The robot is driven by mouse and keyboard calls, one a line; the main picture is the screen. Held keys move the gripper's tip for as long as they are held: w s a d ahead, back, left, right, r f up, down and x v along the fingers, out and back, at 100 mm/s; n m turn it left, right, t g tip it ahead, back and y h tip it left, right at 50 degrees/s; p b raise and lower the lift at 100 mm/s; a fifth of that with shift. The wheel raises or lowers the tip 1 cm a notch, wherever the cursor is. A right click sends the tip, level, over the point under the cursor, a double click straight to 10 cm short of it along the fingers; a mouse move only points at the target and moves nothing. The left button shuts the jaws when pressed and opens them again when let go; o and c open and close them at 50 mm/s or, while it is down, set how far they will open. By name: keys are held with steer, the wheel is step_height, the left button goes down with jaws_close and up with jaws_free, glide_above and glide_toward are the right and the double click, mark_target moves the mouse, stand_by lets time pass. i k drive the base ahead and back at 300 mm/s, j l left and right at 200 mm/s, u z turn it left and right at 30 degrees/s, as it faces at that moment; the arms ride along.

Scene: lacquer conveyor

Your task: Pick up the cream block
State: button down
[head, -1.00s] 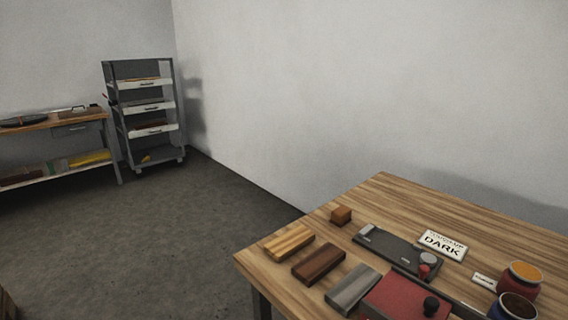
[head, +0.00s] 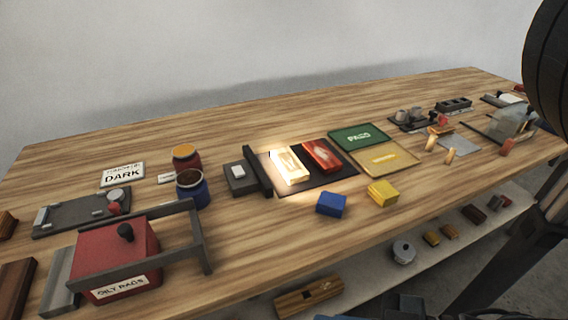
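A pale cream block (head: 289,165), brightly lit, lies on a dark mat (head: 318,183) near the middle of the wooden bench. A red block (head: 321,155) lies just right of it on the same mat. The cream block's top looks washed out by the light, so its markings are hard to read. My gripper is not in view; only dark parts at the right edge, likely my arm, show.
A blue block (head: 331,204) and a yellow block (head: 383,192) sit in front of the mat. A dark upright device (head: 258,171) stands close left of the cream block. Green (head: 358,137) and yellow (head: 388,158) trays lie right. A red oily-rags box (head: 115,260) is front left.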

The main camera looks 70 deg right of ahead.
mark_target(293, 172)
steer(key=k+z, duration=0.1)
steer(key=z, duration=0.25)
steer(key=k+z, duration=0.15)
steer(key=z, duration=0.2)
steer(key=k+z, duration=0.1)
steer(key=z, duration=0.25)
steer(key=i+l, duration=0.15)
steer(key=k+j, duration=0.1)
